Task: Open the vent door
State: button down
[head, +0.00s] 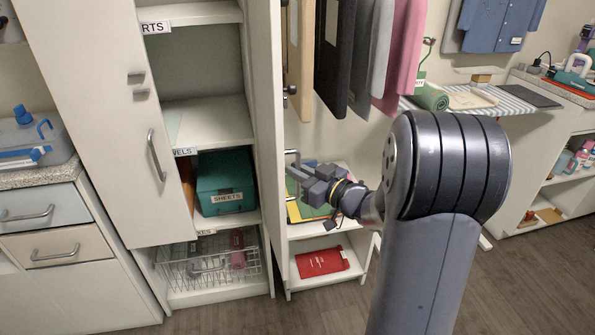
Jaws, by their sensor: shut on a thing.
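My gripper (312,181) reaches in from the right and is shut on a grey bar handle (292,157). The handle sits on the right-hand face of a tall white door panel (265,110), seen almost edge-on. That panel stands swung out from the white cabinet, so the shelves on its left are exposed. No label marks either door as the vent door. The cabinet's left door (105,120) covers part of the front and has its own bar handle (156,156). My forearm hides part of the area to the right.
The cabinet holds a teal box (224,172) labelled SHEETS and a wire basket (180,270). Clothes (345,50) hang behind my gripper. A low shelf unit (320,285) with a red item (322,262) stands below it. Floor (270,315) is clear in front.

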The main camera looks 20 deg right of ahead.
jog(key=c, duration=1.7)
grip_release()
jog(key=shift+r, duration=0.1)
jog(key=p+v, duration=0.1)
jog(key=v, duration=1)
jog(key=shift+w+a, duration=0.1)
jog(key=b+x, duration=0.1)
jog(key=x, duration=0.9)
jog(key=shift+w+a, duration=0.25)
jog(key=shift+w, duration=0.05)
